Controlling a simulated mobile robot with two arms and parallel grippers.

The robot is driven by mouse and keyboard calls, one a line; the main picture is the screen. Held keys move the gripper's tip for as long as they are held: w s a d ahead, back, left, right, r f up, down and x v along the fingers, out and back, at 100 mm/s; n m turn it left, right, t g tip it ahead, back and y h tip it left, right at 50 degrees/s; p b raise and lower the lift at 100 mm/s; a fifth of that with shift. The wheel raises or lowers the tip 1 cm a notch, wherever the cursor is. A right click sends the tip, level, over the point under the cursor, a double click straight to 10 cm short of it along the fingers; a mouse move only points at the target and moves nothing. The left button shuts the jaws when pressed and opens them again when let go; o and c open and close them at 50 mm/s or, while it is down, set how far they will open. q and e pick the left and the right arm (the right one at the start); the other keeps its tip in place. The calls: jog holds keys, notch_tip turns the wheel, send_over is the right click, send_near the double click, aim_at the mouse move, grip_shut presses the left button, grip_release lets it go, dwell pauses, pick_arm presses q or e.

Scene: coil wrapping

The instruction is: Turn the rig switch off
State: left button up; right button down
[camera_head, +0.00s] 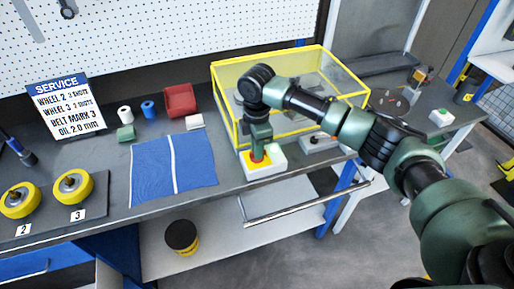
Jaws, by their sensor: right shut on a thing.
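My left gripper is not in view.
A blue mat (195,163) lies to the left, with yellow wheels (73,186) further left. A red bin (180,100) stands behind.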

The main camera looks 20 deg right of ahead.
jog(key=n+p, duration=0.2)
jog(key=n, duration=0.1)
jog(key=shift+n, duration=0.3)
jog(key=n+p, duration=0.1)
jog(key=n, duration=1.3)
jog(key=shift+n, duration=0.3)
jog(key=c, duration=1.5)
grip_release()
jog(key=shift+o, duration=0.2)
jog(key=shift+r, duration=0.1)
